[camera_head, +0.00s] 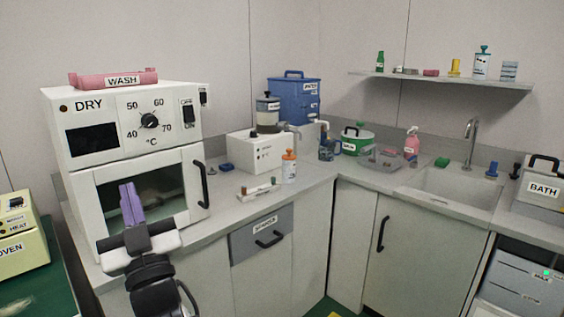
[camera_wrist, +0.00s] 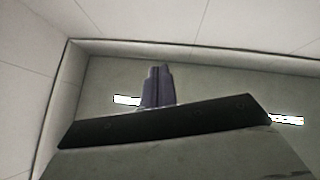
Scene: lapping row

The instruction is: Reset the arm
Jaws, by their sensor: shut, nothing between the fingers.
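My gripper (camera_head: 131,204) is in front of the white DRY oven (camera_head: 171,123) at the left of the head view. Its two purple fingers point up and are together with nothing between them. They overlap the oven's glass door in the picture; I cannot tell how close they are to it. The oven door looks closed, with a black handle (camera_head: 201,184) on its right.
A pink WASH tray (camera_head: 113,79) lies on the oven. The counter to the right holds a white box (camera_head: 262,151), an orange-capped bottle (camera_head: 289,167), and a blue container (camera_head: 294,98). A sink (camera_head: 455,188) is at the right. A yellow-green oven (camera_head: 20,236) stands at far left.

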